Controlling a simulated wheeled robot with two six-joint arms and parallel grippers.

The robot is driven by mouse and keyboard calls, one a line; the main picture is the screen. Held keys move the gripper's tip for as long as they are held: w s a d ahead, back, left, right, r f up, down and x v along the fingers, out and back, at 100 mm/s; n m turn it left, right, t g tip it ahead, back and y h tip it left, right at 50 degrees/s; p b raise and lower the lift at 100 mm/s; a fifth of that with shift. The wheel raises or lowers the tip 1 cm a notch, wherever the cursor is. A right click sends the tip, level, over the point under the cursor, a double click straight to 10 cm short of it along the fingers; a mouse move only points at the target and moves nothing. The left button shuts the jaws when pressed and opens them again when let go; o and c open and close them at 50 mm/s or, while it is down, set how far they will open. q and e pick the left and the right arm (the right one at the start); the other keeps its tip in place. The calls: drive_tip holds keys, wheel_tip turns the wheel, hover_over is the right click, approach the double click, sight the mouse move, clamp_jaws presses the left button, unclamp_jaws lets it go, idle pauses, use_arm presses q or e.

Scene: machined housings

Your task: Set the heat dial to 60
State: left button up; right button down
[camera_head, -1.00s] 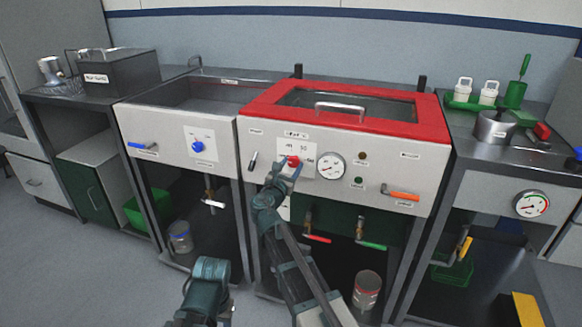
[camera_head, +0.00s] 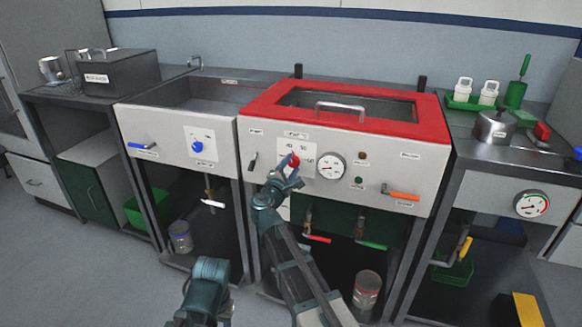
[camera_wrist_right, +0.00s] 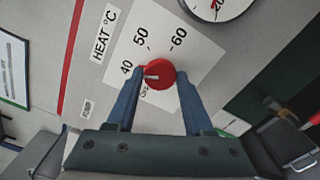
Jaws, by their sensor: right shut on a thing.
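The red heat dial (camera_head: 294,160) is on the front panel of the red-topped bath. In the right wrist view the dial (camera_wrist_right: 159,74) sits on a white scale plate (camera_wrist_right: 190,62) marked Off, 40, 50 and 60. Its white pointer line points left in that view, between Off and 40. My right gripper (camera_head: 290,170) is at the dial. In the wrist view its two blue fingers (camera_wrist_right: 160,84) are shut on the dial's sides. A part of my left arm shows at the bottom of the head view; its fingers cannot be made out.
A round gauge (camera_head: 331,166) is just right of the dial. An orange-handled lever (camera_head: 403,195) is further right, and a black switch (camera_head: 253,161) is left. Red (camera_head: 317,239) and green (camera_head: 371,245) valve handles are below. The neighbouring sink has a blue knob (camera_head: 197,147).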

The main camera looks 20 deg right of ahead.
drive_tip(key=m, duration=0.6)
drive_tip(key=shift+m, duration=0.3)
drive_tip(key=m, duration=1)
drive_tip(key=shift+s+m, duration=0.1)
drive_tip(key=shift+m, duration=0.3)
drive_tip(key=m, duration=0.5)
drive_tip(key=shift+m, duration=0.4)
drive_tip(key=shift+c, duration=1.5)
unclamp_jaws()
drive_tip(key=v, duration=1.3)
drive_tip(key=shift+s+a, duration=0.3)
